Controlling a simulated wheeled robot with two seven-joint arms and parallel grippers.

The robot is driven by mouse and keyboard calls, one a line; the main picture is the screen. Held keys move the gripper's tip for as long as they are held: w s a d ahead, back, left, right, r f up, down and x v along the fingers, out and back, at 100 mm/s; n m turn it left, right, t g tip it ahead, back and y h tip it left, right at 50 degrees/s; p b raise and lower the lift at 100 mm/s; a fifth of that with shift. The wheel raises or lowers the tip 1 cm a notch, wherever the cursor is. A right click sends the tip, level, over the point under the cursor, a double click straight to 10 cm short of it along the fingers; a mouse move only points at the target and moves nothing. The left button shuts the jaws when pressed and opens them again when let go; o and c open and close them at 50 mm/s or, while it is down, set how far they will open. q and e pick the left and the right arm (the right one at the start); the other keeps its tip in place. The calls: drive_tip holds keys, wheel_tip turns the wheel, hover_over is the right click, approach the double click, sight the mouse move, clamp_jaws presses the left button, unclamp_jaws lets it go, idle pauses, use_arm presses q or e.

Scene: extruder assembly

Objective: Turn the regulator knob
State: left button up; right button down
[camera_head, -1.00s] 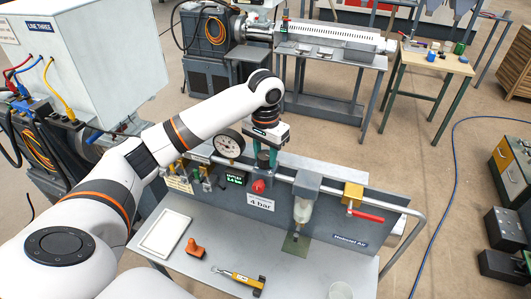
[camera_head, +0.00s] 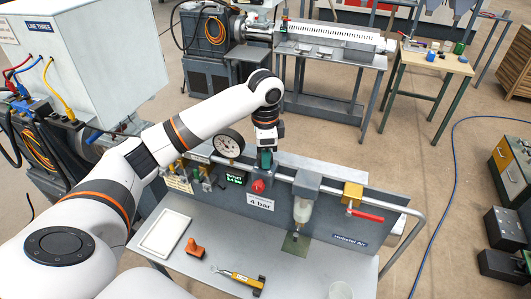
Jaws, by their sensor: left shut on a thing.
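My left gripper (camera_head: 265,160) reaches down from above onto the pipe line of the air panel (camera_head: 350,228). It is shut at the top of the regulator, and its dark green fingers stand close together there. The regulator knob is hidden by the fingers, so its angle cannot be read. A red rounded part (camera_head: 258,186) shows just below the fingers. The round white pressure gauge (camera_head: 229,143) is left of the gripper; its reading is too small to tell. A small green-lit display (camera_head: 235,178) sits below the gauge. My right gripper is not in view.
A "4 bar" sign (camera_head: 261,202) hangs below the regulator. To the right are a filter bowl (camera_head: 302,209) and a yellow valve (camera_head: 352,193) with a red lever (camera_head: 367,216). An orange tool (camera_head: 195,248) and a yellow-black tool (camera_head: 240,279) lie on the bench.

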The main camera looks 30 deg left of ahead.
use_arm(q)
drive_tip(key=shift+r+m, duration=0.15)
drive_tip(key=shift+m, duration=0.45)
drive_tip(key=o, duration=1)
drive_tip(key=shift+a, duration=0.1)
drive_tip(key=shift+r, duration=0.25)
wheel_tip(320, 180, up, 3)
drive_tip(key=shift+f+b, duration=0.1)
drive_tip(key=shift+b, duration=0.85)
wheel_tip(320, 180, up, 9)
drive_tip(key=shift+f, duration=0.2)
